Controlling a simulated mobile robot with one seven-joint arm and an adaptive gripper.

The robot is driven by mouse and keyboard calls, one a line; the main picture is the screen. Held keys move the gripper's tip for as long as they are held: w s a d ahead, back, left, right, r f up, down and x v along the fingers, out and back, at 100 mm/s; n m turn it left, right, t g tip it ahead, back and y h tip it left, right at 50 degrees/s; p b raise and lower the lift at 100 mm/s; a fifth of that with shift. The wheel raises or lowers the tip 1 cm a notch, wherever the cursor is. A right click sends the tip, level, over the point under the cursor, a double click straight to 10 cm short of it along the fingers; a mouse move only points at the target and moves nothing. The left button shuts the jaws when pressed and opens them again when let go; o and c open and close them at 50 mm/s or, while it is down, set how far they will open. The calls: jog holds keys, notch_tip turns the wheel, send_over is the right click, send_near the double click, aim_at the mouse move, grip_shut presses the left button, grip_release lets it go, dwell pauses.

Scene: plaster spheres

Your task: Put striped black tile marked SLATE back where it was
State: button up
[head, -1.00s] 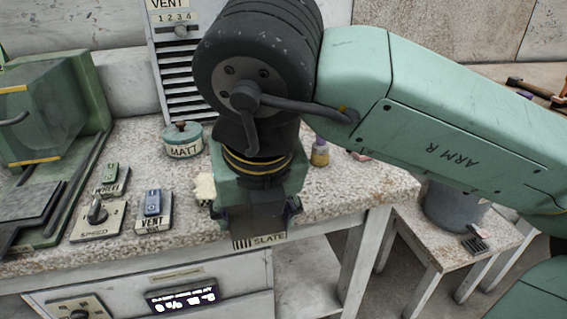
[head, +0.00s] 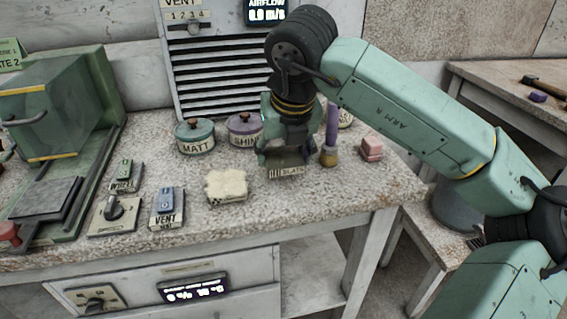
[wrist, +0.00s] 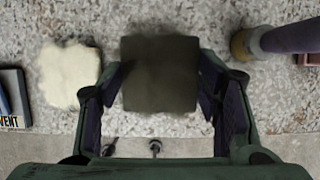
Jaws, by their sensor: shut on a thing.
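The black tile (head: 287,173) shows its striped front edge marked SLATE in the head view. It sits in my gripper (head: 286,160), over the counter in front of the purple jar. In the wrist view the dark square top of the tile (wrist: 160,75) lies between the two fingers of my gripper (wrist: 162,92), which is shut on it. I cannot tell whether its underside touches the counter.
The MATT jar (head: 195,137) and purple SHINY jar (head: 243,131) stand behind, a purple-handled tool (head: 330,140) close right, pink blocks (head: 371,147) farther right. The speckled counter (head: 320,192) is clear in front.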

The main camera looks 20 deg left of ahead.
aim_at(285, 161)
notch_tip(285, 161, down, 3)
jog(key=shift+f, duration=0.2)
jog(key=shift+f, duration=0.3)
jog(key=o, duration=1.5)
jog(key=shift+r, duration=0.1)
jog(key=shift+o, duration=0.2)
jog(key=shift+r, duration=0.1)
